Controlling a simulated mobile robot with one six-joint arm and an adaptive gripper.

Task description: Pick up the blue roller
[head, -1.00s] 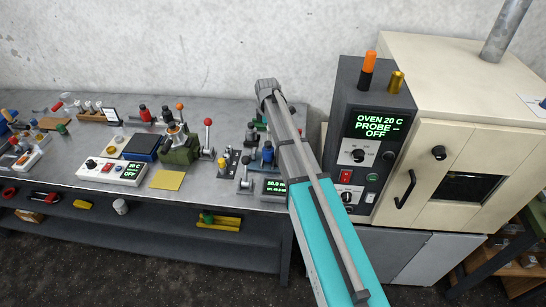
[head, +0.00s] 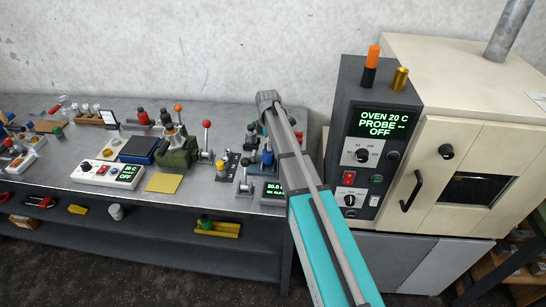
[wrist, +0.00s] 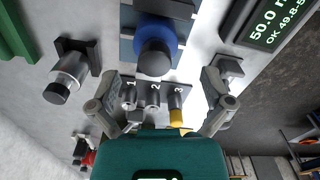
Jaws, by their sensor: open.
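A blue roller (wrist: 157,30) with a dark round end shows at the top middle of the wrist view, in front of a light blue part. In the head view, what looks like the same blue roller (head: 267,158) stands on the bench just left of my arm. My gripper (wrist: 160,105) is open and empty in the wrist view, its two grey fingers spread below the roller in the picture and apart from it. Small posts on a plate marked 1, 2, 3 (wrist: 155,88) show between the fingers. My arm hides the gripper in the head view.
A red-knobbed lever (head: 206,125) and a green vise (head: 178,150) stand farther left. The oven (head: 440,150) is right of my arm.

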